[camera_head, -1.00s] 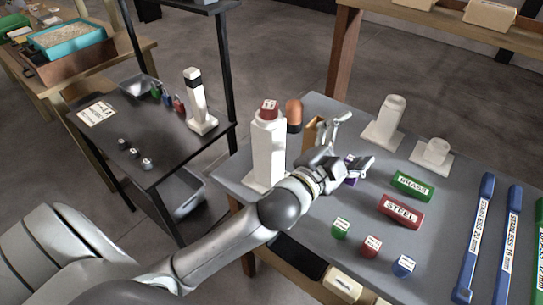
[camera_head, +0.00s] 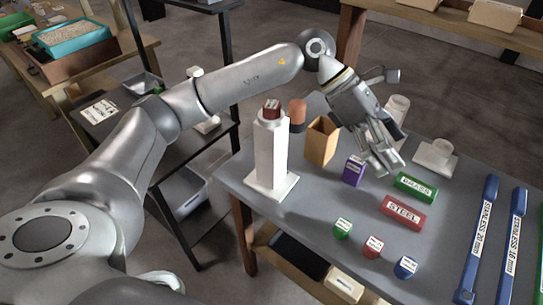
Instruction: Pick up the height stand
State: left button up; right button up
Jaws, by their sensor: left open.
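Three white stands of different heights are on the grey table. The tall stand (camera_head: 270,158) is at the left with a small red block (camera_head: 271,108) on top. A middle stand (camera_head: 398,106) is at the back, partly hidden behind my left gripper. A short stand (camera_head: 436,155) is at the right of the gripper. The frames do not tell which one is the height stand. My left gripper (camera_head: 388,148) is open and empty, with its fingers pointing down above the table between the purple block and the short stand. My right gripper is not in view.
A purple block (camera_head: 354,170), a wooden box (camera_head: 321,141) and an orange-topped cylinder (camera_head: 297,112) stand nearby. Green BRASS (camera_head: 416,188) and red STEEL (camera_head: 402,212) blocks lie in front of the gripper. Small coloured blocks are at the front, and blue STAINLESS bars (camera_head: 475,240) at the right.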

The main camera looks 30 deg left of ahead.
pick_arm(q)
jog(key=w+a+r+y, duration=0.1)
jog(key=a+y, duration=0.2)
jog(key=a, duration=0.5)
jog(key=w+a+r+y, duration=0.15)
jog(key=a+y, duration=0.25)
jog(key=a, duration=0.5)
notch_tip(320, 180, up, 3)
jog(key=n+y, duration=0.1)
jog(key=y, duration=0.2)
send_over(272, 104)
jog(key=shift+f, duration=0.5)
notch_tip(272, 104, down, 4)
jog(key=shift+f, duration=0.1)
jog(key=shift+f+p, duration=0.35)
jog(key=shift+f, duration=0.15)
notch_tip(272, 104, down, 4)
jog(key=shift+s+r+p, duration=0.15)
jog(key=shift+r+p, duration=0.05)
jog(key=shift+p, duration=0.6)
jog(key=shift+f, duration=0.55)
jog(key=c, duration=1.4)
jog(key=shift+r, duration=0.1)
jog(key=shift+c, duration=0.9)
